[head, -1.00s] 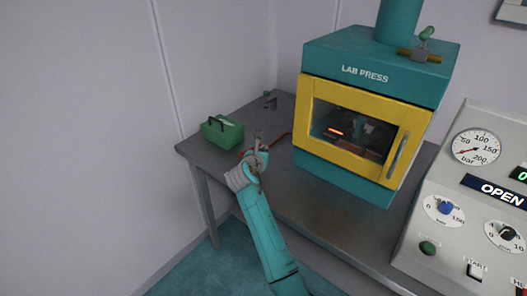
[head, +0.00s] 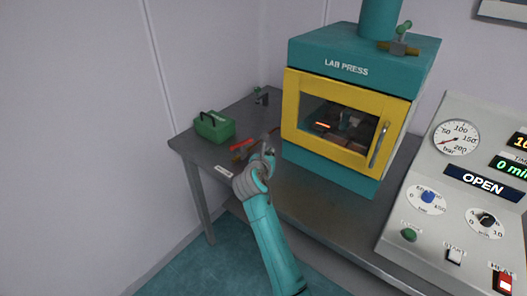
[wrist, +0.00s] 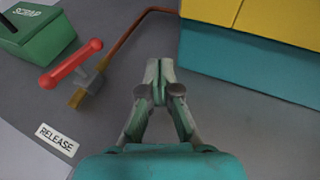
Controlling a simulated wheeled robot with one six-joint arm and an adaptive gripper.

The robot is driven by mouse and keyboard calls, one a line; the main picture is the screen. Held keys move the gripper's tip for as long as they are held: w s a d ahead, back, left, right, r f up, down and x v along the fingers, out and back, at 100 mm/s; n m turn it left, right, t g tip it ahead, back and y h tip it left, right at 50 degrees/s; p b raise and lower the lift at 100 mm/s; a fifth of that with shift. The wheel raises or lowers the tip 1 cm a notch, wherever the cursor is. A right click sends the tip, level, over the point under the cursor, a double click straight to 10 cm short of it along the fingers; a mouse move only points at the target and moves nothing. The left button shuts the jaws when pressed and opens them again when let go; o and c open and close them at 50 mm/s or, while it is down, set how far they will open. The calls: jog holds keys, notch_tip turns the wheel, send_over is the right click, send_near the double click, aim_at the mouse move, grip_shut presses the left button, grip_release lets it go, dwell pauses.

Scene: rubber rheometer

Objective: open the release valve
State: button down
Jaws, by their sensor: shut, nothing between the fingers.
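The release valve has a red handle (wrist: 70,64) on a brass body (wrist: 88,88), with a copper pipe (wrist: 130,35) running from it toward the press. A white "RELEASE" label (wrist: 57,140) lies on the bench beside it. In the head view the red handle (head: 240,145) shows on the bench right of the green box. My gripper (wrist: 159,64) is shut and empty. It is above the bench, to the right of the valve in the wrist view and apart from it. In the head view my gripper (head: 270,140) partly hides the pipe.
The teal and yellow lab press (head: 345,120) stands close on the right. A green scrap box (head: 214,127) is left of the valve. The control panel (head: 460,190) reads "OPEN". Bare bench (head: 310,195) lies in front of the press.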

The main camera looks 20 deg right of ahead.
jog(key=shift+s+d+r, duration=0.2)
jog(key=shift+s, duration=0.45)
jog(key=shift+s+d+r, duration=0.2)
jog(key=shift+s+r, duration=0.05)
jog(key=shift+s, duration=0.45)
jog(key=shift+s+d+r, duration=0.2)
jog(key=shift+s, duration=0.45)
jog(key=shift+a, duration=0.1)
